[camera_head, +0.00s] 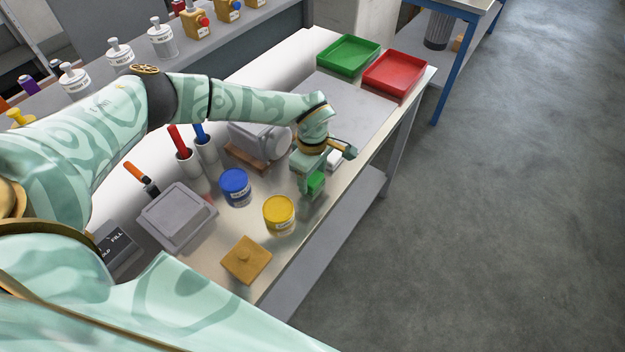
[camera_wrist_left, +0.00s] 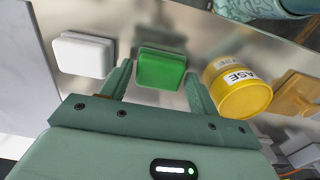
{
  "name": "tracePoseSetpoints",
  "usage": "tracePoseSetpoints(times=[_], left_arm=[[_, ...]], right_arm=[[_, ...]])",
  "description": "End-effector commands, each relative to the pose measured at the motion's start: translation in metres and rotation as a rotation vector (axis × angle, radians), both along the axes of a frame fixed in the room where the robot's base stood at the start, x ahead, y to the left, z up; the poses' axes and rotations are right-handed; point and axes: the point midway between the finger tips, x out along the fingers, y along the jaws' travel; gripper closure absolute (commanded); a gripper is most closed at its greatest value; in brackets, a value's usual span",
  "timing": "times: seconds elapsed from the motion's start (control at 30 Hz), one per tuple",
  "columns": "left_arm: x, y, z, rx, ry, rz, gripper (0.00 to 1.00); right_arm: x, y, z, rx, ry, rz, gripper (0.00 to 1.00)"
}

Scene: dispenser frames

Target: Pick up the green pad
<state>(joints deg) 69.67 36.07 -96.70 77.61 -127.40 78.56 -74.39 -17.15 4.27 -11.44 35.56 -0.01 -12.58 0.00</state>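The green pad (camera_head: 316,182) lies near the front edge of the metal table, just below my left gripper (camera_head: 310,186). In the left wrist view the green pad (camera_wrist_left: 161,68) sits between the two spread fingers of my left gripper (camera_wrist_left: 160,75). The fingers are open, with a gap visible on the pad's left and right sides. I cannot tell how far above the table the fingertips are. My right gripper is not in view.
A white pad (camera_wrist_left: 84,54) lies left of the green pad in the wrist view; a yellow tub (camera_head: 279,213) stands on its other side. A blue tub (camera_head: 235,187), a tan lidded block (camera_head: 246,260) and a grey box (camera_head: 177,217) are nearby. Green (camera_head: 348,55) and red (camera_head: 394,73) trays stand at the far end.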

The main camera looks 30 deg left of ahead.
Motion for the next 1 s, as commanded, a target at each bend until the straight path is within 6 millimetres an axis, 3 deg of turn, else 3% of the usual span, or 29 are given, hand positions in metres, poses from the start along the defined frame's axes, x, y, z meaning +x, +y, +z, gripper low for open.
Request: tracePoseSetpoints(times=[0.03,0.1,0.53,0.7,1.0], left_arm=[[0.000,0.000,0.000,0.000,0.000,0.000,0.53],[0.000,0.000,0.000,0.000,0.000,0.000,0.68],[0.001,0.000,0.010,-0.001,-0.003,0.000,0.69],[0.000,0.000,0.037,-0.001,-0.004,-0.001,0.69],[-0.060,0.021,0.100,-0.001,0.000,0.001,0.69]], right_arm=[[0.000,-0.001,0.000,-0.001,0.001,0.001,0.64],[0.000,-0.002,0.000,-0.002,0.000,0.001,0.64],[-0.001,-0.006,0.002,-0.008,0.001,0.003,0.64],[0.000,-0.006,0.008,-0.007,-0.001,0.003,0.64],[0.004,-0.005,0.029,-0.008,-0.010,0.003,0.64]])
